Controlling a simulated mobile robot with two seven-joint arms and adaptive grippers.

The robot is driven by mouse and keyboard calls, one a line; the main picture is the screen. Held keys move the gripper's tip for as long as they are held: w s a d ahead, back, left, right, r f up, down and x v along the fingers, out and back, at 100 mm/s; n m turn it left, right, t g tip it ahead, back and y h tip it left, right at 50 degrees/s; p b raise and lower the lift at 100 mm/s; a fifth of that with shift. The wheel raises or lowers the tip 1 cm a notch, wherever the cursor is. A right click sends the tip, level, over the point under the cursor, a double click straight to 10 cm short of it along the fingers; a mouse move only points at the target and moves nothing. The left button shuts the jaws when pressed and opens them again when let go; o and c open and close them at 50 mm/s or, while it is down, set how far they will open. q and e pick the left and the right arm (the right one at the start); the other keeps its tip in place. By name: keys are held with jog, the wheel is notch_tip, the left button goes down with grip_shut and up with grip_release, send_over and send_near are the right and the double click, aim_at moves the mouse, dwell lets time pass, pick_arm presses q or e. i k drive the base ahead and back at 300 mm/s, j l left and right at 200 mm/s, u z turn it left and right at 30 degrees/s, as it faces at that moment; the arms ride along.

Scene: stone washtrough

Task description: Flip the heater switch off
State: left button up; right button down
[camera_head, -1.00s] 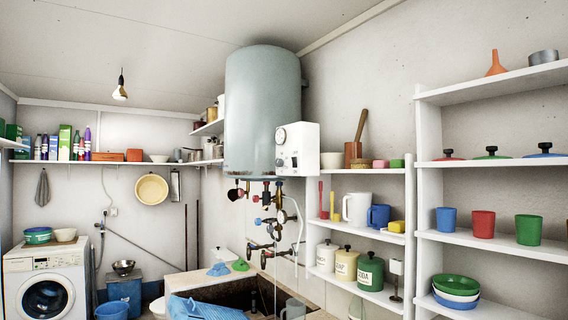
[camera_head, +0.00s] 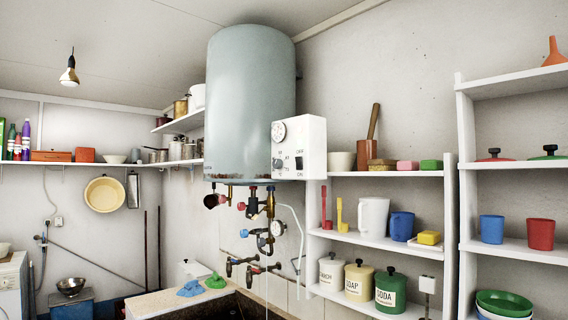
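The heater is a tall grey-green cylinder (camera_head: 248,95) on the wall in the middle of the head view. A white control box (camera_head: 312,135) is fixed at its lower right front. The box has a round gauge at the top left, a dark knob (camera_head: 279,163) below it, and a small dark switch (camera_head: 299,163) on its right part, near small lettering. "OFF" seems to stand above the switch and "ON" below; which way the switch is tipped is too small to tell. Neither of my grippers shows in the head view.
Pipes and valves (camera_head: 264,228) hang below the heater, over a stone trough. White shelves (camera_head: 384,238) with mugs, canisters and soap stand close on the right. A wall shelf (camera_head: 180,162) with pots is behind left. The air before the control box looks clear.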

aim_at(298, 159)
jog(key=i+j, duration=0.2)
jog(key=j, duration=0.15)
jog(key=i+j+z, duration=0.15)
jog(key=i+j, duration=0.2)
jog(key=j, duration=0.3)
jog(key=i+j+z, duration=0.15)
jog(key=j, duration=0.2)
jog(key=i+j, duration=0.2)
jog(key=j, duration=0.15)
jog(key=i+j+z, duration=0.15)
jog(key=j, duration=0.2)
